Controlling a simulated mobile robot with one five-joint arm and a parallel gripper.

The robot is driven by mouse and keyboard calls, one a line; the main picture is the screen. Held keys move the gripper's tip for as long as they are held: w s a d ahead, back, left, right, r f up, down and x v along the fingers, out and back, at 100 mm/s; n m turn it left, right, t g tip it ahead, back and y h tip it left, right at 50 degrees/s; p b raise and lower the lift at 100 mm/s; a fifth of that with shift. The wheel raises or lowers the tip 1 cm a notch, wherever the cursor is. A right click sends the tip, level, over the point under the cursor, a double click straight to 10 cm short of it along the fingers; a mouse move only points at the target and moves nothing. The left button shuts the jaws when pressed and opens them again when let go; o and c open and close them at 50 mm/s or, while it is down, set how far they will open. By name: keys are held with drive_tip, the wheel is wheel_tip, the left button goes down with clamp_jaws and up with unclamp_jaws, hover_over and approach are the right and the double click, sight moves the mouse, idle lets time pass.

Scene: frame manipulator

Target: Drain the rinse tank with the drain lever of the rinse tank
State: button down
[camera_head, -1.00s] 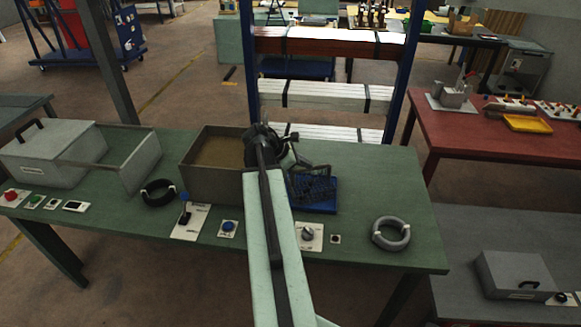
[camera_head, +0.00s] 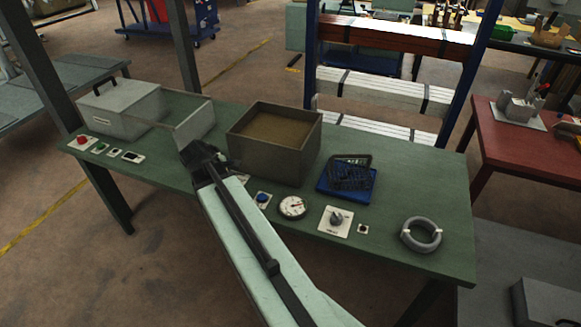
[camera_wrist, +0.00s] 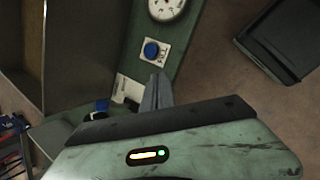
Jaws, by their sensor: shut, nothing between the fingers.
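The rinse tank (camera_head: 235,140) is an open brown box holding brownish liquid, at the middle of the green bench. Its wall fills the upper left of the wrist view (camera_wrist: 85,50). The drain lever's pale plate (camera_wrist: 130,90) shows in the wrist view, with what looks like its blue knob (camera_wrist: 101,105) beside it. In the head view my arm hides most of the lever. My gripper (camera_head: 229,166) is shut and empty, in front of the tank's near left corner. In the wrist view its fingers (camera_wrist: 158,90) point at the plate's edge; contact cannot be told.
A blue FILL button (camera_head: 263,198), a round gauge (camera_head: 292,206) and a knob plate (camera_head: 336,221) line the bench front to the right. A blue tray with a black basket (camera_head: 348,178) and a grey ring (camera_head: 421,235) lie farther right. A lidded grey box (camera_head: 120,108) stands left.

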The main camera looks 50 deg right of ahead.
drive_tip(key=s+a+f+m+y, duration=0.1)
drive_tip(key=a+m, duration=0.4)
drive_tip(key=a, duration=0.7)
drive_tip(key=s+a+f+m+y, duration=0.1)
drive_tip(key=a+m+y, duration=0.3)
drive_tip(key=a, duration=0.9)
drive_tip(key=shift+a+f+m+y, duration=0.2)
drive_tip(key=shift+f+m+y, duration=0.1)
drive_tip(key=shift+f+m, duration=0.4)
drive_tip(key=shift+d, duration=0.1)
